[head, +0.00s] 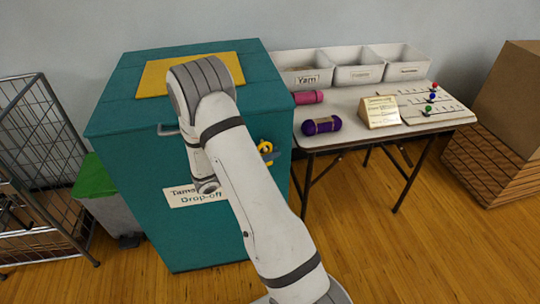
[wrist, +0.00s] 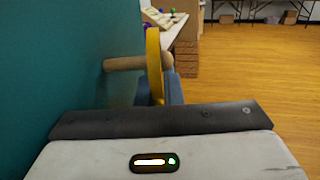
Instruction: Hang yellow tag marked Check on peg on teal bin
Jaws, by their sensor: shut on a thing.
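The teal bin (head: 140,200) stands left of the table, and its teal side (wrist: 60,60) fills the left of the wrist view. A wooden peg (wrist: 124,63) sticks out from that side. The yellow tag (wrist: 153,60) is seen edge-on across the peg, and the peg shows on both sides of it. Whether the peg runs through the tag's hole is hidden. My gripper (wrist: 158,90) is shut on the tag's lower part with blue fingers. In the head view the tag (head: 266,147) shows yellow beside my arm at the bin's right side. Its marking cannot be read.
A table (head: 350,110) right of the bin holds white boxes (head: 357,72), a purple yarn roll (head: 321,126), a pink roll (head: 309,97) and a sign (head: 380,112). A wire rack (head: 35,150) and green-lidded bin (head: 95,178) stand left. Floor in front is clear.

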